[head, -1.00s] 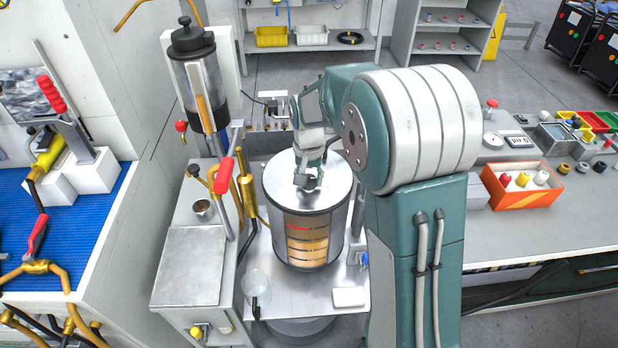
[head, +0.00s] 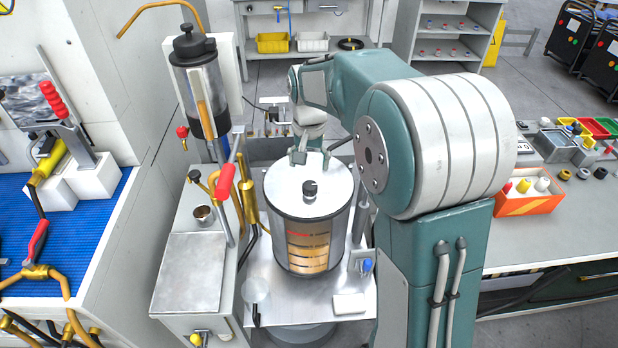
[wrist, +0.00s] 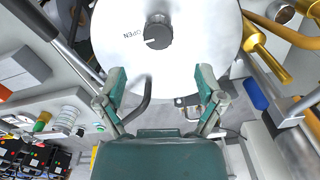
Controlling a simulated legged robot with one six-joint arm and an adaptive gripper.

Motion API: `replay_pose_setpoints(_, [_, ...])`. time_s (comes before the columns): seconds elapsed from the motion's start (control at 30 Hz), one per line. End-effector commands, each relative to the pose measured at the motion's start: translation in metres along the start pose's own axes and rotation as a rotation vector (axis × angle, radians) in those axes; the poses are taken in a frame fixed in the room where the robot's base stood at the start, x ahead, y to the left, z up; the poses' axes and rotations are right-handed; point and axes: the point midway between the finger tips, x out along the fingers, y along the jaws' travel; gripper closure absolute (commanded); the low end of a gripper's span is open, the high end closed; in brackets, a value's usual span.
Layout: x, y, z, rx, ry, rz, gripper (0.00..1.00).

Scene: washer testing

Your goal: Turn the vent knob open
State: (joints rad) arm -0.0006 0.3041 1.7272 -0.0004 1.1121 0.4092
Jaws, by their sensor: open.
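The vent knob (head: 310,190) is a small black knob standing upright on the round white lid (head: 285,197) of the cylindrical vessel (head: 308,245). In the wrist view, the knob (wrist: 158,33) carries a white mark on its lower left side, facing the printed OPEN lettering on the lid (wrist: 190,65). My gripper (wrist: 161,75) is open and empty, its two fingers apart and just short of the knob. In the head view, my gripper (head: 312,156) hangs over the far part of the lid, behind the knob and not touching it.
A clear canister with black top (head: 196,75) and a red-handled lever (head: 225,180) stand left of the vessel. Brass pipes (head: 246,190) run close along its left side. A dark bent handle (wrist: 147,95) shows between my fingers in the wrist view. An orange bin (head: 525,203) sits right.

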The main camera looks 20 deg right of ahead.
Motion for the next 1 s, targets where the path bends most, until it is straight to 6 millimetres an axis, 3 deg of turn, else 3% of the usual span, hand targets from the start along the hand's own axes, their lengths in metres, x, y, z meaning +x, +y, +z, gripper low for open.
replay_pose_setpoints(0.1, [-0.023, -0.001, -0.001, 0.0, 0.003, -0.001, 0.13])
replay_pose_setpoints(0.3, [-0.042, -0.001, 0.0, 0.0, 0.0, 0.0, 0.13])
replay_pose_setpoints(0.83, [-0.046, 0.0, 0.002, -0.003, 0.002, -0.001, 0.13])
replay_pose_setpoints(1.0, [-0.061, 0.008, 0.019, -0.031, 0.038, -0.016, 0.13])
